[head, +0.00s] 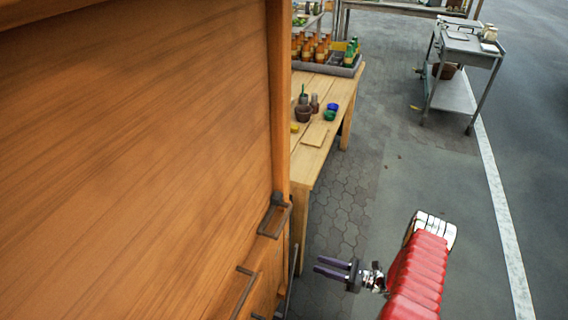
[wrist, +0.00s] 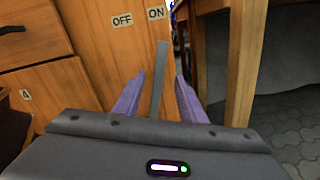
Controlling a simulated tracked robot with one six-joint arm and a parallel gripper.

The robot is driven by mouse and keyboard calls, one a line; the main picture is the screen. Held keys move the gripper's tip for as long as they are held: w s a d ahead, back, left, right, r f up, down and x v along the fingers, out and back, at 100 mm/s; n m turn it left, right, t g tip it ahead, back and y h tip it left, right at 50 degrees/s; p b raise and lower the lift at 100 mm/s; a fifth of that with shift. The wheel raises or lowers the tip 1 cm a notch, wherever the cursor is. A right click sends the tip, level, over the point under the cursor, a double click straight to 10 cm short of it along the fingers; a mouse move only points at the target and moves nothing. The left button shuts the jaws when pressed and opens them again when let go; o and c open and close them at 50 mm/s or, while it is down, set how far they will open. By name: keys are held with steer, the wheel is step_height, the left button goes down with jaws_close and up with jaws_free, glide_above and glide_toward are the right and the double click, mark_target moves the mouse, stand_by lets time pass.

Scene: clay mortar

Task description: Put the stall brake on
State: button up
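The stall brake appears to be a flat grey lever (wrist: 159,80) standing upright in front of the stall's wooden side. In the wrist view its top end is below the ON label (wrist: 156,13), to the right of the OFF label (wrist: 122,20). My gripper (wrist: 158,90) is open, with one purple finger to each side of the lever and a gap on both sides. The lever's lower end is hidden behind my gripper body. In the head view my gripper (head: 318,266) is just right of a thin dark bar (head: 290,282), likely the same lever, and apart from it.
The wooden stall (head: 140,130) with metal handles (head: 276,215) fills the left. A wooden table (head: 318,150) with bottles and small pots stands behind; its leg (wrist: 246,60) is close to my right finger. Paving on the right is free up to a metal cart (head: 462,70).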

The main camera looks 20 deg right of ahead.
steer(key=v, duration=0.5)
stand_by(0.3)
